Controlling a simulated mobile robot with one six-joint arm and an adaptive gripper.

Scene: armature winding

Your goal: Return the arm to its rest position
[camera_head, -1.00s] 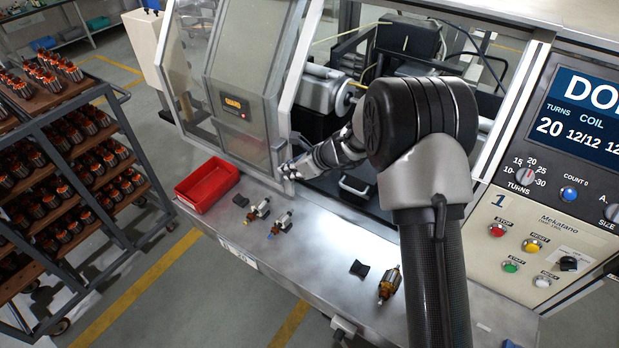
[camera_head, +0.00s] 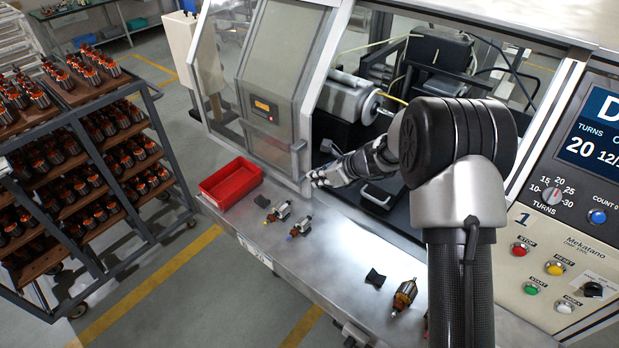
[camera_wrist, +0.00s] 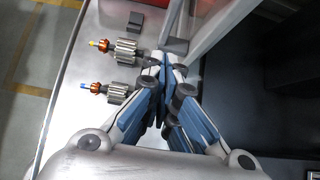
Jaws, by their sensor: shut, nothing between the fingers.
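My gripper (camera_head: 316,180) is in the middle of the head view, beside the lower corner of the winding machine's guard door (camera_head: 262,85). In the wrist view its fingers (camera_wrist: 163,62) come together at the tips and are shut with nothing between them. My arm reaches up from the bottom right of the head view and bends over the machine's front ledge. The tips are close to the door frame; I cannot tell whether they touch it. Two armatures (camera_wrist: 122,50) lie on the ledge left of the fingers in the wrist view.
A red bin (camera_head: 231,183) stands on the steel ledge (camera_head: 335,262). Another armature (camera_head: 404,296) lies near my arm, by a small black block (camera_head: 375,278). The control panel (camera_head: 556,250) is at the right. A rack of armatures (camera_head: 85,170) stands at the left, with floor between.

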